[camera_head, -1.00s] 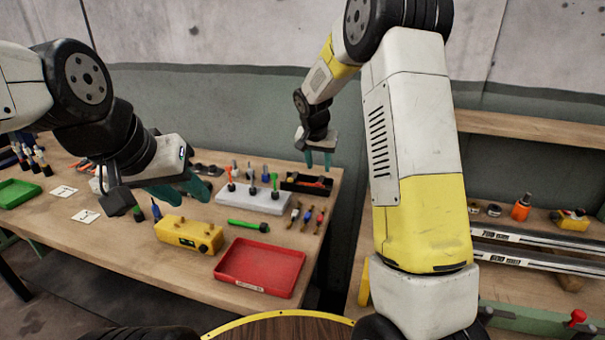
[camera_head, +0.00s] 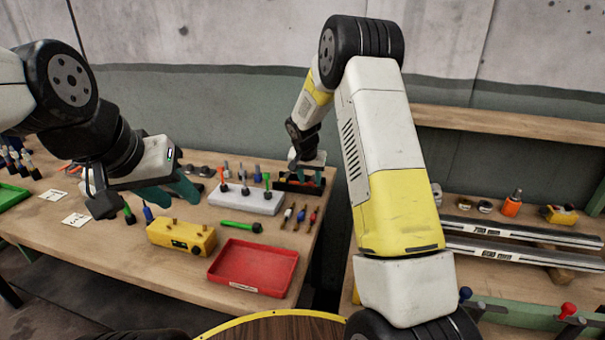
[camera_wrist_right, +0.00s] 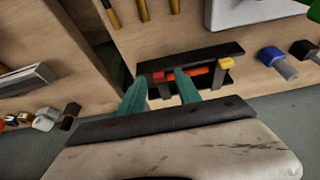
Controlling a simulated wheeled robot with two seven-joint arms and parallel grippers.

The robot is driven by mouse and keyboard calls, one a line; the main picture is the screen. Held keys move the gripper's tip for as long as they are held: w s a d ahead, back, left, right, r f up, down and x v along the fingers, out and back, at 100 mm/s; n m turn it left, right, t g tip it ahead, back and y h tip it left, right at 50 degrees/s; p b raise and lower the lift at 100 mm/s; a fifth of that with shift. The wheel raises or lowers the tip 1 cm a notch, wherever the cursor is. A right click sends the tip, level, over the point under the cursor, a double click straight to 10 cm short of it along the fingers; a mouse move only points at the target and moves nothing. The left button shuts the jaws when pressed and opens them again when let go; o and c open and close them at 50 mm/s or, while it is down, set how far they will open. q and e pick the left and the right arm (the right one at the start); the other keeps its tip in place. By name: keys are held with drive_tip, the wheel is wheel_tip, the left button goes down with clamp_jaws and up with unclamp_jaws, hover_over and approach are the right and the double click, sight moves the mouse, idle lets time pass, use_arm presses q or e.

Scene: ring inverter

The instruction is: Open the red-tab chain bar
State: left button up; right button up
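A lever with a red tab (camera_head: 567,309) stands at the front rail of the right bench, and one with a blue tab (camera_head: 465,293) stands left of it. I cannot tell which bar each belongs to. Two long labelled metal bars (camera_head: 520,238) lie behind them. My right gripper (camera_head: 300,176) is over the black holder (camera_head: 315,188) at the back of the left bench. In the right wrist view its teal fingers (camera_wrist_right: 161,78) are apart, over the holder's red rod (camera_wrist_right: 190,76); contact is unclear. My left gripper (camera_head: 168,195) is open and empty above the left bench.
The left bench holds a red tray (camera_head: 255,268), a yellow box (camera_head: 181,236), a grey block with upright tools (camera_head: 246,199), a green-handled tool (camera_head: 241,226) and small screwdrivers. An orange bottle (camera_head: 512,204) stands on the right bench. A gap separates the benches.

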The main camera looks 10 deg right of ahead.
clamp_jaws()
idle(1.3)
